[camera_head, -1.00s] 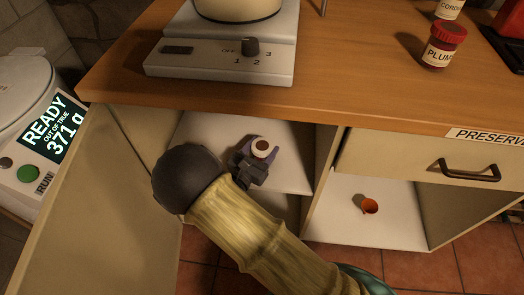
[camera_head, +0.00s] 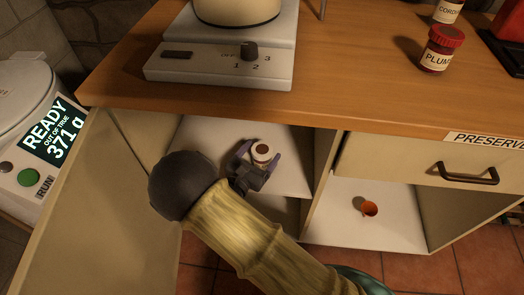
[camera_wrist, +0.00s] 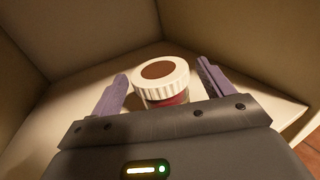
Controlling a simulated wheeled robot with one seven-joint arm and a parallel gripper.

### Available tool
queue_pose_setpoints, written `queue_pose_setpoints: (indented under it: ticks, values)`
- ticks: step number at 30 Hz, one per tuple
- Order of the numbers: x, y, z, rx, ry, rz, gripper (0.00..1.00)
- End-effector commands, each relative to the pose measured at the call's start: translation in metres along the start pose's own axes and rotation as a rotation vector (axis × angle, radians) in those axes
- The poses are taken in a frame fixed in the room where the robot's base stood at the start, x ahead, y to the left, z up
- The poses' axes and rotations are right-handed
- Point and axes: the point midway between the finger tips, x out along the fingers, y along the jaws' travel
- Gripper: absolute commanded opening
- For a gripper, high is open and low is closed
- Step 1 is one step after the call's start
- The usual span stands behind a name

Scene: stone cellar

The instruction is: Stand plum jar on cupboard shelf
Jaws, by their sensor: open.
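A small jar with a white lid and a brown disc on top (camera_head: 261,152) stands upright, as far as I can tell, on the white cupboard shelf (camera_head: 205,137). My gripper (camera_head: 258,158) is open around it, and in the wrist view a gap shows between the jar (camera_wrist: 162,78) and each purple finger. The jar's contents look dark red; its label is hidden. A different jar, red-lidded and labelled PLUM (camera_head: 437,50), stands on the wooden counter, away from my gripper.
The cupboard door (camera_head: 105,205) is open at left, and a divider (camera_head: 320,180) bounds the shelf at right. A hotplate (camera_head: 215,65) with a pot stands on the counter above.

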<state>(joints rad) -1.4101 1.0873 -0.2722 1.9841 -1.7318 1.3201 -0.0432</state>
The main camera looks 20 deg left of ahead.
Motion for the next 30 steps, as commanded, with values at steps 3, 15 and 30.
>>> queue_pose_setpoints:
  ticks: [3, 15, 30]
  values:
    - [-0.021, 0.001, 0.003, -0.003, 0.001, 0.005, 0.80]
    - [-0.095, 0.000, 0.002, -0.001, 0.000, 0.003, 0.80]
    - [-0.110, 0.000, 0.000, -0.001, 0.000, 0.000, 0.80]
